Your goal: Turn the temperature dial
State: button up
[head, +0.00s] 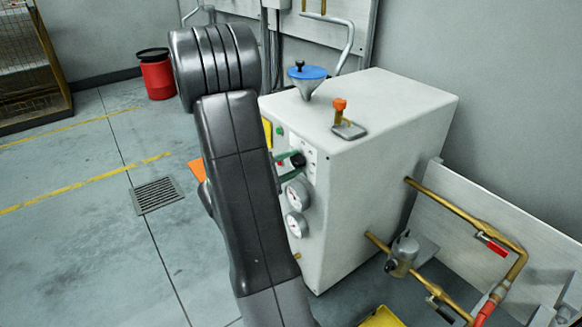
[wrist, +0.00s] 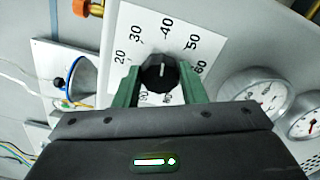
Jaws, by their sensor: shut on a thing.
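The temperature dial is a black knob (wrist: 160,72) with a white pointer line, set on a white scale plate (wrist: 135,22) with printed numbers including 20, 30, 40 and 50. In the wrist view the pointer line points up, roughly toward the 40. My gripper (wrist: 158,84) has green fingers, one on each side of the knob, and is shut on it. In the head view the knob (head: 298,160) shows on the front of the white machine cabinet (head: 385,150), with my gripper (head: 293,160) at it. My arm hides part of the cabinet front.
Round gauges (head: 298,194) sit just below the dial. Brass pipes (head: 455,210) run at right. A red bucket (head: 156,76) stands behind; the left floor is open.

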jog(key=o, duration=1)
jog(key=shift+a, duration=0.1)
jog(key=p+v, duration=0.3)
jog(key=v, duration=1)
jog(key=shift+s+a, duration=0.25)
jog(key=shift+b+x, duration=1.5)
jog(key=shift+x, duration=5.4)
